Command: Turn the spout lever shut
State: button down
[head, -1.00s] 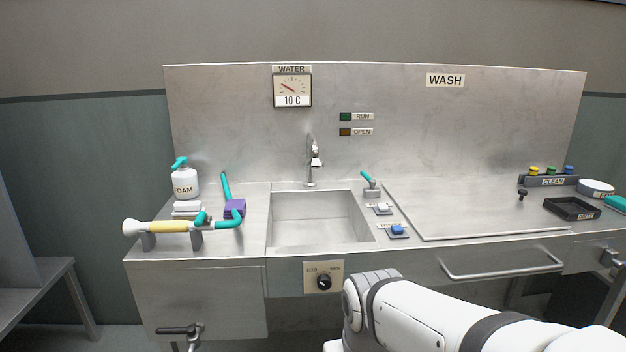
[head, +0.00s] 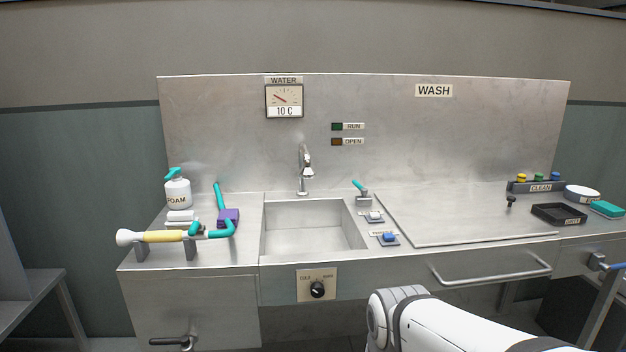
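A stainless wash station fills the head view, with a curved spout (head: 304,172) over the sink. A small teal lever (head: 359,185) on a metal base (head: 364,198) stands at the sink's back right corner, tilted up to the left. A blue-handled lever (head: 614,267) shows at the right edge, partly cut off. A dark lever (head: 172,341) sits low on the left cabinet. I cannot tell which of these is the spout lever. My white arm reaches in at the bottom right; my gripper is out of view, and nothing shows it touching any lever.
The sink (head: 312,236) looks empty. A foam bottle (head: 177,188), purple-headed brush (head: 228,216) and yellow-handled tool (head: 163,237) occupy the left counter. A dark tray (head: 558,214) and teal sponge (head: 606,209) are at right. A bar handle (head: 490,273) sticks out in front.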

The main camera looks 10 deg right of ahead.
aim_at(363, 190)
jog(key=i, duration=0.95)
